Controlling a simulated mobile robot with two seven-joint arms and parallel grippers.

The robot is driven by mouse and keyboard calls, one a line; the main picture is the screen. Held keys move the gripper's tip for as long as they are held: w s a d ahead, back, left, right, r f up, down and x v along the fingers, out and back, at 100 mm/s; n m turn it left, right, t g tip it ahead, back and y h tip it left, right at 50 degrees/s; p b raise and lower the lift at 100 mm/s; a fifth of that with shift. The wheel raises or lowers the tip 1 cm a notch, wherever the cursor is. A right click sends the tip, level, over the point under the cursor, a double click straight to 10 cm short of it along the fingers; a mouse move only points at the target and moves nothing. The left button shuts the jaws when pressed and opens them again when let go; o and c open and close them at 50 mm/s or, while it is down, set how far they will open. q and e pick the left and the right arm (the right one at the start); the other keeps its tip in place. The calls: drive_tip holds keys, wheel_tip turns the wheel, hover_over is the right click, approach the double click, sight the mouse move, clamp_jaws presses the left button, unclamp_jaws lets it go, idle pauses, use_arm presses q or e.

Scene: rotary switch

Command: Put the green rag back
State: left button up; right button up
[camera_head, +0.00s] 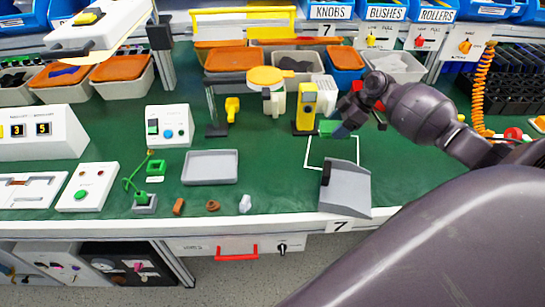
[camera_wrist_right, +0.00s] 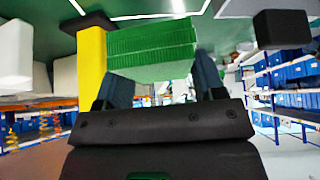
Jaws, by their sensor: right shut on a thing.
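The green rag (camera_head: 327,127) is a small folded block at the right of the green bench, just beside the yellow device. My right gripper (camera_head: 345,123) is shut on it; the dark arm comes in from the right. In the right wrist view the ribbed green rag (camera_wrist_right: 150,52) sits between the two fingers of the gripper (camera_wrist_right: 162,85). A white outlined square (camera_head: 308,152) is marked on the bench just in front of the rag. I cannot tell whether the rag touches the bench. My left gripper is not in view.
The yellow device (camera_head: 306,108) stands close left of the rag; its yellow side (camera_wrist_right: 90,62) shows in the wrist view. A grey sloped dustpan-like piece (camera_head: 346,190) overlaps the square's front edge. A grey tray (camera_head: 210,167) lies further left. Bins (camera_head: 398,66) stand behind.

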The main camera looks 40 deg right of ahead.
drive_tip(key=shift+n+g, duration=0.3)
drive_tip(key=shift+n, duration=0.2)
drive_tip(key=f, duration=0.2)
drive_tip(key=f+b, duration=0.1)
drive_tip(key=f, duration=0.1)
drive_tip(key=shift+w+f, duration=0.2)
drive_tip(key=shift+f, duration=0.15)
drive_tip(key=shift+w+a+b, duration=0.1)
drive_tip(key=shift+a+b, duration=0.15)
drive_tip(key=shift+b, duration=0.05)
approach(269, 154)
drive_tip(key=shift+w+a+f, duration=0.5)
drive_tip(key=shift+a+f, duration=0.3)
drive_tip(key=shift+a, duration=0.05)
drive_tip(key=shift+w+a, duration=0.3)
drive_tip(key=shift+a, duration=0.1)
wheel_tip(269, 154, down, 3)
drive_tip(key=shift+f, duration=0.35)
drive_tip(key=o, duration=0.4)
drive_tip(key=shift+f, duration=0.1)
drive_tip(key=o, duration=0.5)
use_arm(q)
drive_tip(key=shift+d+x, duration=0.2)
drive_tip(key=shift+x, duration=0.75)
